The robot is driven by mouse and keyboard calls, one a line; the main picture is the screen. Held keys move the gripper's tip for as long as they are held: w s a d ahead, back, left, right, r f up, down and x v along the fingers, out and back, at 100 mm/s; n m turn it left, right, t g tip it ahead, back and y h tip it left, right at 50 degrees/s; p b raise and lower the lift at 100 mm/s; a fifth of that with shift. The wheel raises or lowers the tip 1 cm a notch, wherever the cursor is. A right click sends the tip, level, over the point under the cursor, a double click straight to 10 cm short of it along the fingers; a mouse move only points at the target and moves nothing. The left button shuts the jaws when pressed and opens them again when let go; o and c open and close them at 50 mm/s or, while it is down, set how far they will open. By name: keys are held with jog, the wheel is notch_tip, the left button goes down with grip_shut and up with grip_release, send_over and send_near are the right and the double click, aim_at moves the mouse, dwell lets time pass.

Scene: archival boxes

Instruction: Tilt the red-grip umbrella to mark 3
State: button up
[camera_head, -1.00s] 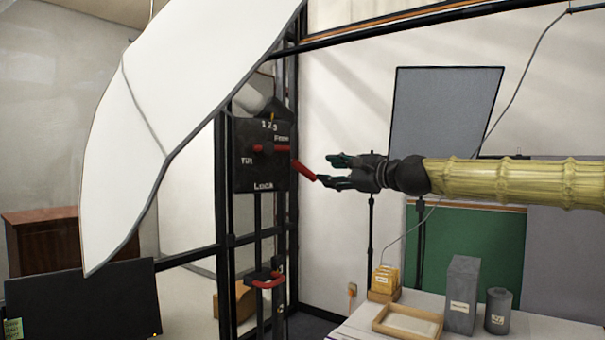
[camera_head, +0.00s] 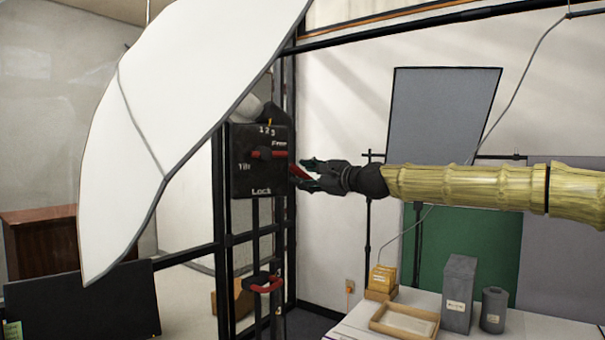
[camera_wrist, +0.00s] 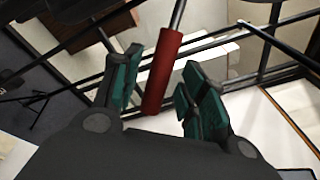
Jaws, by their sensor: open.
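The white umbrella (camera_head: 150,120) hangs tilted at the upper left in the head view. Behind its edge is a black box (camera_head: 258,182) lettered with 1 2 3, Free, Tilt and Lock; its small orange pointer stands near 3. A red lever (camera_head: 270,154) crosses the box. My gripper (camera_head: 302,172) is open, just right of the box, with the red grip (camera_head: 299,174) between its fingers. In the wrist view, the red grip (camera_wrist: 162,72) on a metal rod lies between the green finger pads, with visible gaps on both sides.
A second red handle (camera_head: 266,285) sits lower on the black stand. A dark panel (camera_head: 80,300) stands at lower left.

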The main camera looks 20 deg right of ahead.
jog(key=shift+x, duration=0.8)
grip_shut()
